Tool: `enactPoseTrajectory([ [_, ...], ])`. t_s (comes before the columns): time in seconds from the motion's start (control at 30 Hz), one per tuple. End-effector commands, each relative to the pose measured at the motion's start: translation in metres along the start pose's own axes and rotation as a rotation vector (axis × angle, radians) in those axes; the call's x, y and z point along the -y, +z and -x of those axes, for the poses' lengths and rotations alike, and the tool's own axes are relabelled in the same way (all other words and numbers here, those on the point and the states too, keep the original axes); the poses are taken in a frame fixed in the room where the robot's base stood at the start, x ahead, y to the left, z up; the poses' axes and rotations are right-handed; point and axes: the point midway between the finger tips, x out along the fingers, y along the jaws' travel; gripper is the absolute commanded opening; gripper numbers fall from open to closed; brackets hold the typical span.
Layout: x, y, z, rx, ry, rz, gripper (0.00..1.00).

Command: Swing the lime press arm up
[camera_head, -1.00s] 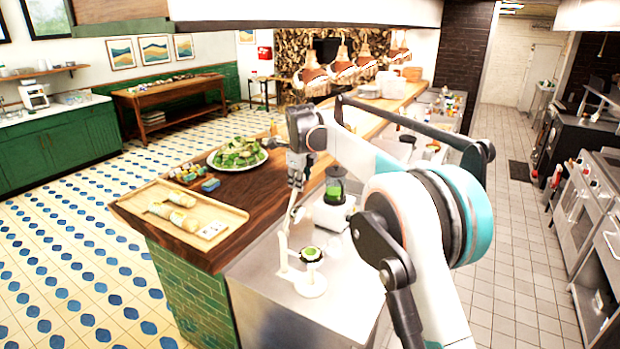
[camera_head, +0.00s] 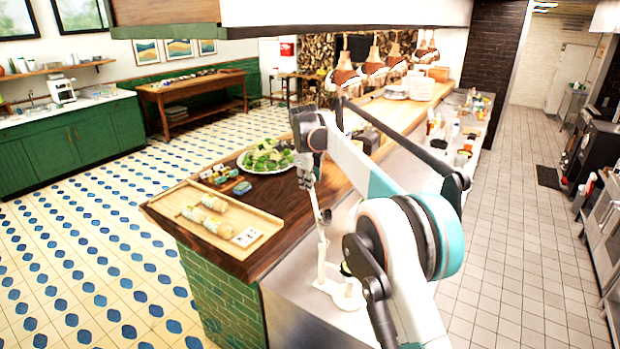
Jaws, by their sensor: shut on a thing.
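The white lime press stands on the steel counter, with its post (camera_head: 321,262) at the left and its round base (camera_head: 347,294) to the right. Its thin press arm (camera_head: 322,236) rises steeply from the top of the post. My gripper (camera_head: 325,215) is shut on the upper end of this arm, above the post. The cup side of the press is largely hidden behind my own arm.
A wooden tray (camera_head: 262,219) with wrapped rolls and a white plate (camera_head: 285,167) of greens lie on the wooden counter (camera_head: 270,250) to the left. Copper heat lamps (camera_head: 345,78) hang farther back. Steel counter space right of the press is mostly hidden by my arm.

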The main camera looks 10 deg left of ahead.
Motion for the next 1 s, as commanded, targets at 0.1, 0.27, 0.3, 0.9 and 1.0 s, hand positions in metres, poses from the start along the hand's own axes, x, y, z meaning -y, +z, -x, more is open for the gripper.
enactPoseTrajectory([
  [0.1,0.000,0.000,-0.002,0.002,-0.001,-0.001,0.00],
  [0.27,-0.001,0.000,-0.003,0.002,-0.001,-0.001,0.00],
  [0.3,-0.001,0.000,-0.003,0.002,-0.001,-0.001,0.00],
  [0.9,-0.001,0.000,0.000,0.001,0.000,0.000,0.52],
  [1.0,0.000,0.000,0.008,0.001,0.000,0.000,0.52],
])
